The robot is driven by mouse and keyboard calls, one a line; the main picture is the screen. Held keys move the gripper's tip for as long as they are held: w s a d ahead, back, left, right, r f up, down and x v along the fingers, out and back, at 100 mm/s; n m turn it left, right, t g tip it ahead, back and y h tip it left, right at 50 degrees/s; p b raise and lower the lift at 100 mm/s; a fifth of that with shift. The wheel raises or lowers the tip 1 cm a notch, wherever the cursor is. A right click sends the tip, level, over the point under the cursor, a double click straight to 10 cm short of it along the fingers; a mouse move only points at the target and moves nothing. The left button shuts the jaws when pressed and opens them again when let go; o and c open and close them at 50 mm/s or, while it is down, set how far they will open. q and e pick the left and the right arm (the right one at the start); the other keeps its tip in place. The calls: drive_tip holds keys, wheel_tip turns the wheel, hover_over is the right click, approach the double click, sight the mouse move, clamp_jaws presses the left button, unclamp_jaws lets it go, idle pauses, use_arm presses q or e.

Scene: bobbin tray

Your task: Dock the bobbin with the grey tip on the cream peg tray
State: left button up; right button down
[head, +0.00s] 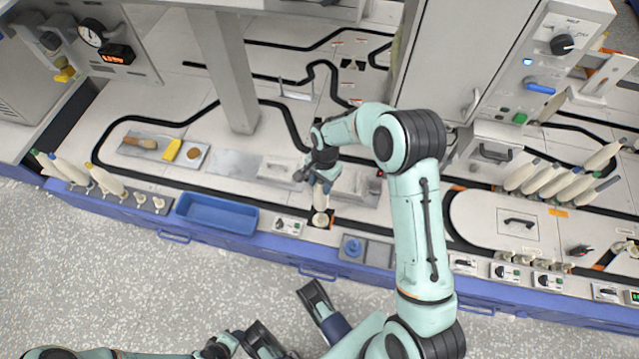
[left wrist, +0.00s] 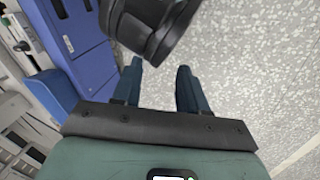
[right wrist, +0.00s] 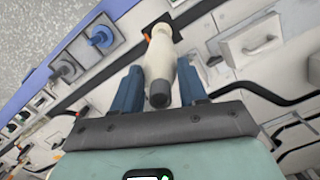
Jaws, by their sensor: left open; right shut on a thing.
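A cream bobbin (right wrist: 160,55) with a dark grey tip (right wrist: 158,98) stands between the fingers of my right gripper (right wrist: 160,70), which is shut on it. In the head view my right gripper (head: 318,178) is above the machine's front edge, and the bobbin's pale lower end (head: 320,217) shows below it at a black and orange slot. I cannot tell whether it touches there. My left gripper (left wrist: 159,66) is open and empty over the speckled floor.
A blue bin (head: 215,213) lies between the peg tray and the held bobbin. A grey plate with a blue peg (head: 353,246) is just right of the bobbin. A grey post (head: 225,70) rises behind. More bobbins (head: 560,183) lean at the right.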

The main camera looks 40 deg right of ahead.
wheel_tip(320, 180, down, 4)
drive_tip(key=b, duration=0.2)
drive_tip(key=shift+f+b, duration=0.15)
drive_tip(key=shift+b, duration=0.25)
use_arm(q)
drive_tip(key=w+a+f+t, duration=0.1)
drive_tip(key=w+a+f, duration=0.1)
drive_tip(key=w+f, duration=0.1)
drive_tip(key=shift+w+a+f+y+b, duration=0.25)
drive_tip(key=shift+a+f+y+b, duration=0.1)
drive_tip(key=shift+f, duration=0.3)
use_arm(e)
drive_tip(key=shift+f, duration=0.6)
use_arm(q)
drive_tip(key=shift+r, duration=0.15)
drive_tip(key=shift+f, duration=0.4)
use_arm(e)
drive_tip(key=shift+f, duration=0.6)
drive_tip(key=c, duration=0.9)
unclamp_jaws()
